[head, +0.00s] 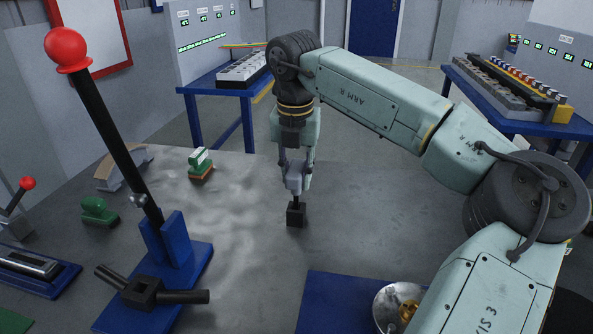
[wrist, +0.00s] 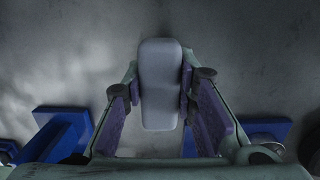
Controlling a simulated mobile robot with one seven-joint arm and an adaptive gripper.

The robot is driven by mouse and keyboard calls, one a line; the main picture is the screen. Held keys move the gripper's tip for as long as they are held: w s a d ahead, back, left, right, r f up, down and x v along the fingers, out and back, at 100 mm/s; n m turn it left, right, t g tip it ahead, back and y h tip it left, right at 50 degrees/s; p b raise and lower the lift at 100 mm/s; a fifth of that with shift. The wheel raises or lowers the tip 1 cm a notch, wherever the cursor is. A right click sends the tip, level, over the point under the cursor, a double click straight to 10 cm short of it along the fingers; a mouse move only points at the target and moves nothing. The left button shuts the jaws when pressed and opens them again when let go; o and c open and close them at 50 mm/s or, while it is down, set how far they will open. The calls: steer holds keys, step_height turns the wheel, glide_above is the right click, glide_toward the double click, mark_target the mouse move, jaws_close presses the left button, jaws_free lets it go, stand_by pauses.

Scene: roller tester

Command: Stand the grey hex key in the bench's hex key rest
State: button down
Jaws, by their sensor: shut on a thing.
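My gripper (head: 294,184) points straight down over the grey bench (head: 370,220). It is shut on the grey hex key, whose light grey rounded handle (wrist: 160,85) lies between the two finger pads in the wrist view. In the head view the handle (head: 295,175) shows between the fingers. A small dark block (head: 296,215), which looks like the hex key rest, stands on the bench directly below the gripper. The handle hides what is under it in the wrist view. I cannot tell whether the key's shank is in the block.
A lever with a red knob (head: 66,47) rises from a blue base (head: 185,262) at left. Green-topped stamps (head: 99,212) (head: 201,164) stand behind it. A metal bowl (head: 381,310) sits on a blue mat (head: 325,300) at front right. Bench around the dark block is clear.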

steer(key=shift+f+b, duration=1.1)
steer(key=shift+f, duration=0.5)
steer(key=c, duration=1.2)
jaws_free()
